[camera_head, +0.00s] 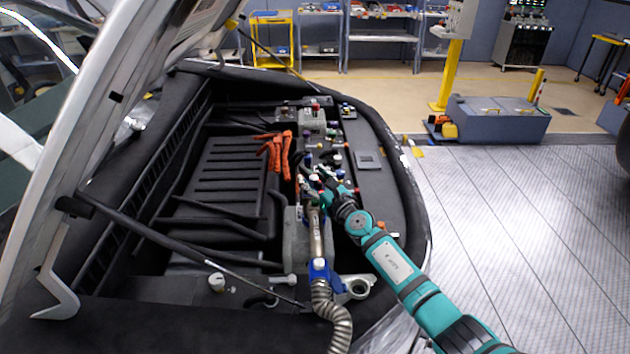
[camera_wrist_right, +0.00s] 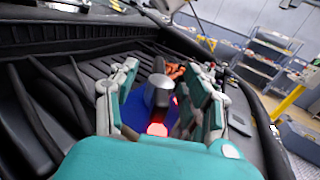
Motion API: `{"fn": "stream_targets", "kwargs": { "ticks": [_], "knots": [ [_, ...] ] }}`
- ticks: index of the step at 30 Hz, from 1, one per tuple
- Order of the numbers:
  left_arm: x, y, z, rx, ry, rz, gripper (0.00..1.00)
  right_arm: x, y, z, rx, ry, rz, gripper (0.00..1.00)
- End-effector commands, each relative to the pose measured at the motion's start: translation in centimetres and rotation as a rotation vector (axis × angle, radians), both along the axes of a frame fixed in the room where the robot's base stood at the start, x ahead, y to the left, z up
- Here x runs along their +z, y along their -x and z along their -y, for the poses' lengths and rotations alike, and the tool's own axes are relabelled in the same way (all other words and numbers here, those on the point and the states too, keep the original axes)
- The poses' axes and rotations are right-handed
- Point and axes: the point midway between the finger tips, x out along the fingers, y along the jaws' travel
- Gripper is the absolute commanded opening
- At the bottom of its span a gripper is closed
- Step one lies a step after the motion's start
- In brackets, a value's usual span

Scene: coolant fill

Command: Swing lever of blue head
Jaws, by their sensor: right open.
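My right gripper (camera_head: 318,180) is over the right side of the open engine bay, at the upper end of a metal hose (camera_head: 316,232). In the right wrist view my gripper (camera_wrist_right: 160,96) is open, with one finger on each side of a grey, rounded lever-like part (camera_wrist_right: 158,92). This part stands in front of a blue head (camera_wrist_right: 133,113), which is partly hidden by the fingers and the wrist. A red glowing spot (camera_wrist_right: 157,129) shows just below the grey part. Whether a finger touches the grey part I cannot tell. My left gripper is not in view.
Orange cables (camera_head: 277,152) lie just beyond the gripper. The raised hood (camera_head: 95,130) and its thin prop rod (camera_head: 180,245) stand to the left. A blue collar (camera_head: 319,268) sits on the hose.

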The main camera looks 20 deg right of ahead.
Motion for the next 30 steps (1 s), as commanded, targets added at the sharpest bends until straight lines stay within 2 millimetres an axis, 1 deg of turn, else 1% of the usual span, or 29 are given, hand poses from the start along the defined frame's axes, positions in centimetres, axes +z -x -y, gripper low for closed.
{"fn": "stream_targets", "kwargs": {
  "ticks": [5, 14, 15, 24, 27, 30],
  "knots": [
    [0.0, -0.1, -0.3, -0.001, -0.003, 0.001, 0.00, 0.0, 0.3, 0.1, 0.002, 0.001, 0.001, 0.48],
    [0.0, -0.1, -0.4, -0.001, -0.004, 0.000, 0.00, 0.0, 2.3, 0.6, 0.000, 0.002, 0.000, 0.48],
    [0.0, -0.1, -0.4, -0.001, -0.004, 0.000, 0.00, -0.1, 2.7, 0.6, -0.001, 0.000, -0.001, 0.48],
    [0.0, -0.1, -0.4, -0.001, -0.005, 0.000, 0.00, -0.1, 8.9, 2.1, 0.000, -0.001, -0.002, 0.48],
    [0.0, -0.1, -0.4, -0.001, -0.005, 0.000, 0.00, -0.1, 10.3, 2.4, -0.001, 0.000, -0.001, 0.48],
    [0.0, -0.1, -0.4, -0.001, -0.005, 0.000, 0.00, -0.1, 11.2, 2.6, 0.000, 0.000, -0.001, 0.48]
  ]
}}
